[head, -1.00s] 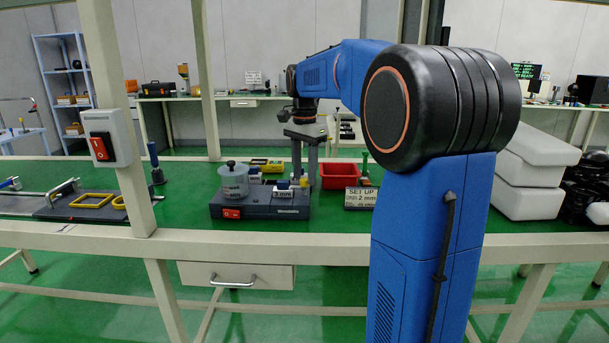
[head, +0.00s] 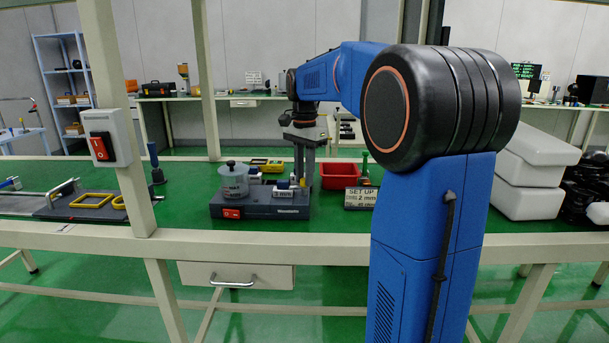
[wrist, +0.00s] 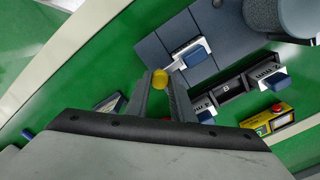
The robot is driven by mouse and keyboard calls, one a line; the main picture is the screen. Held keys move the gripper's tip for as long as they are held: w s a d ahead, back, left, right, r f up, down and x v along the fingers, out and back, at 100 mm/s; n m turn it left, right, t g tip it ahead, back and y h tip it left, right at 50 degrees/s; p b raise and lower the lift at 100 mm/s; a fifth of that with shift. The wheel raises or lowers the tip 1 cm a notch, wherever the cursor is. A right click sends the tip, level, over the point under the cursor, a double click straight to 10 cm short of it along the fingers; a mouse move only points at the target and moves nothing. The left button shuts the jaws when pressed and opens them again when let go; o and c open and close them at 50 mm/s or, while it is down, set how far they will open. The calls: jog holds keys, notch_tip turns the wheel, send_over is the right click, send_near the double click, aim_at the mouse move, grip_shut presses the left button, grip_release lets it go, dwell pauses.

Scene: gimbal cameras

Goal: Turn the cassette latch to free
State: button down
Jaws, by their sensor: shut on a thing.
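A yellow round knob (wrist: 160,79), which looks like the cassette latch, shows between my fingertips in the wrist view. My gripper (wrist: 163,84) is shut on it; it also shows in the head view (head: 304,180), pointing down at the right end of the dark blue-grey machine base (head: 262,212). The fingers hide part of the knob and whatever is under it. A white-and-blue cassette (wrist: 194,54) sits on the base close beside the knob. Other cassettes, one marked 2 mm (wrist: 273,80), stand near it on a dark rack (wrist: 232,89).
A grey pot (head: 234,182) and a red switch (head: 231,213) are on the base's left part. A red bin (head: 340,175) and a set-up sign reading 2 mm (head: 360,198) stand to the right. A cream post (head: 122,140) stands at the left.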

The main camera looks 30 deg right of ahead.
jog(key=n, duration=0.4)
jog(key=shift+n, duration=0.3)
jog(key=n, duration=0.4)
jog(key=shift+n, duration=0.3)
jog(key=n, duration=0.4)
jog(key=shift+n, duration=2.1)
jog(key=c, duration=1.5)
grip_release()
jog(key=shift+c, duration=0.2)
jog(key=shift+r, duration=0.1)
